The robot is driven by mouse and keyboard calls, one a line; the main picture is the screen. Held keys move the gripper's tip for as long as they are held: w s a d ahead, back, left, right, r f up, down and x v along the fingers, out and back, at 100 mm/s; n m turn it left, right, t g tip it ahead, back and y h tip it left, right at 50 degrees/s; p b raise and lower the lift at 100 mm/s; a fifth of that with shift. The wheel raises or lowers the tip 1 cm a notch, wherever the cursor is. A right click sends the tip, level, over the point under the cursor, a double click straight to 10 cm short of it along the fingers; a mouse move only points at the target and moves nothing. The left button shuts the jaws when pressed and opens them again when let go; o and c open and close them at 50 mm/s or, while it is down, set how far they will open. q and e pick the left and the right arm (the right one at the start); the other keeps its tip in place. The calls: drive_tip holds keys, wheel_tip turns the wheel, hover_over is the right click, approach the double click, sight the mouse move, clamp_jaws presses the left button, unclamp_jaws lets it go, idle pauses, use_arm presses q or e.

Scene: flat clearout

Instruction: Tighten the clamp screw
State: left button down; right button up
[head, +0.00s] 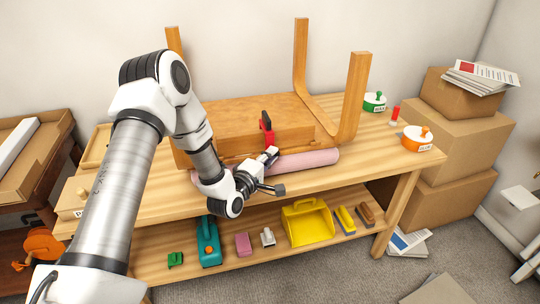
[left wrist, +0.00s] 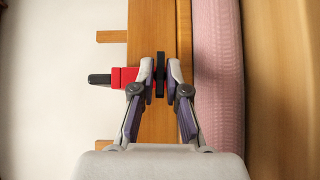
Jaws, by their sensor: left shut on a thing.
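The clamp (head: 267,128) has a red body and a black end, and sits at the front wooden panel of an upturned piece of furniture (head: 245,112) on the workbench. In the left wrist view the clamp's red body (left wrist: 124,77) is left of the fingers. A narrow black part, which looks like the screw handle (left wrist: 160,74), stands between the fingertips. My left gripper (head: 270,156) is shut on this black part; its fingertips also show in the left wrist view (left wrist: 160,82). The screw's thread is hidden. My right gripper is not in view.
A pink roll (head: 306,160) lies on the workbench (head: 383,150) just below the clamp. The furniture's legs (head: 356,95) point up. Green (head: 375,102) and orange (head: 417,138) round containers stand at the right. The lower shelf holds a yellow dustpan (head: 308,222) and several small things.

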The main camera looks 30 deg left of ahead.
use_arm(q)
drive_tip(key=shift+w+d+r+m+g+y+p, duration=0.15)
drive_tip(key=shift+m+g+y+p, duration=1.2)
drive_tip(key=shift+p, duration=2.15)
drive_tip(key=shift+w+r+m+g+y+p, duration=0.15)
drive_tip(key=shift+m+g+y+p, duration=0.35)
drive_tip(key=shift+m+g+p, duration=1.85)
drive_tip(key=shift+w+d+r+m+g+y+p, duration=0.15)
drive_tip(key=shift+m+g+y+p, duration=0.7)
drive_tip(key=shift+g+p, duration=2.6)
drive_tip(key=shift+t+p, duration=1.15)
drive_tip(key=c, duration=1.3)
unclamp_jaws()
drive_tip(key=v, duration=1.2)
drive_tip(key=shift+f, duration=0.1)
